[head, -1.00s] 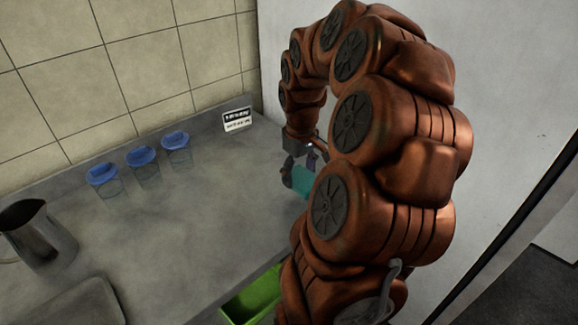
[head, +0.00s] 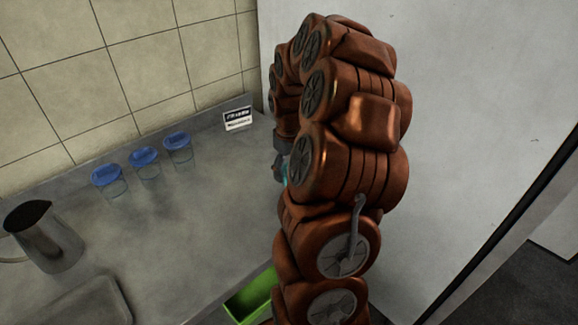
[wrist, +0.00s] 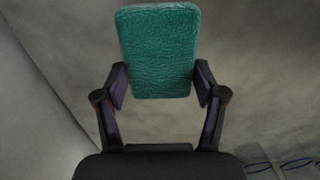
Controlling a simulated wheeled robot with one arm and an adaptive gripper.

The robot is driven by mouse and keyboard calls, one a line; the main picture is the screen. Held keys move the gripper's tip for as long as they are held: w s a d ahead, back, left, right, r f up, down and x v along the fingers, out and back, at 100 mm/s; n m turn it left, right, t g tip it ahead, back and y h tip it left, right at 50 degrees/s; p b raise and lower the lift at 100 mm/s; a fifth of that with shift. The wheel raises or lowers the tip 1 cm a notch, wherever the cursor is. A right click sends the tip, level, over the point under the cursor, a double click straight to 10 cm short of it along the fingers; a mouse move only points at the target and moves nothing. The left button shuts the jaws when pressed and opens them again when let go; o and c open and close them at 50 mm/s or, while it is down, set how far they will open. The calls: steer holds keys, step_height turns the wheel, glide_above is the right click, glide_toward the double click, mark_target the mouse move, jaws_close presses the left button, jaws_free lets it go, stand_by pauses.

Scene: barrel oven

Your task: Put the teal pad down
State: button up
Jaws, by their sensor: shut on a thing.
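The teal pad (wrist: 158,50) is a textured rectangular block, seen upright in the wrist view between the two fingers. My gripper (wrist: 160,85) is shut on its sides near the lower part. In the head view only a small bit of the teal pad (head: 285,172) shows at the left edge of my arm. My arm hides most of the pad and gripper there. The grey countertop (head: 200,225) lies beside and behind them. I cannot tell whether the pad touches it.
Several jars with blue lids, such as this jar (head: 178,148), stand near the tiled wall. A small sign (head: 237,118) is at the back corner. A metal pitcher (head: 45,237) and a tray (head: 85,303) are at left. A green bin (head: 252,298) is at front. The counter's middle is clear.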

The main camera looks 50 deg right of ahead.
steer(key=shift+f, duration=0.2)
steer(key=o, duration=1)
steer(key=shift+r, duration=0.15)
steer(key=shift+r+b, duration=1.2)
steer(key=shift+r, duration=4.85)
